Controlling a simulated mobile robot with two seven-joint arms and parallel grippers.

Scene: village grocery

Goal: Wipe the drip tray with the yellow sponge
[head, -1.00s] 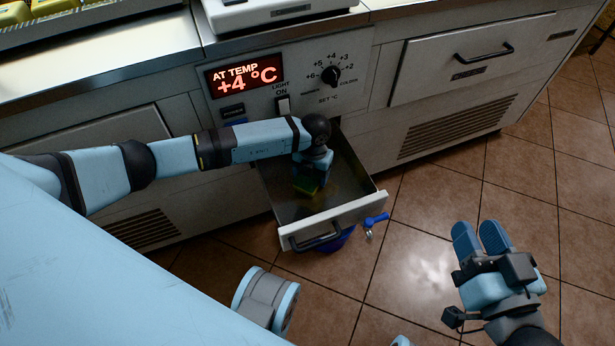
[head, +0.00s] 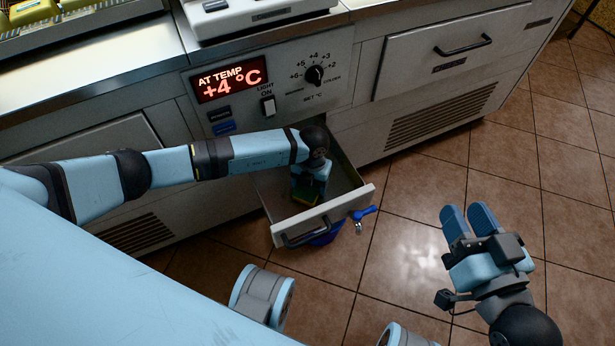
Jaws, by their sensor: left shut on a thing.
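The drip tray (head: 347,182) is a grey, open drawer-like tray pulled out from the counter front, with a pale front panel and a dark handle. My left gripper (head: 308,197) reaches down into it and is shut on the yellow sponge (head: 311,200). The sponge shows as a small yellow-green block low in the tray, near its front panel. The gripper and wrist hide part of the sponge and tray floor, and I cannot tell how firmly the sponge touches it. My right gripper (head: 469,221) hangs empty over the floor at the right; its fingers are close together.
A blue tap (head: 364,213) sticks out at the tray's front right corner. A blue bucket (head: 328,236) stands partly hidden under the tray. The control panel (head: 272,85) above reads +4 °C. A closed drawer (head: 455,50) is to the right. The tiled floor is clear at right.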

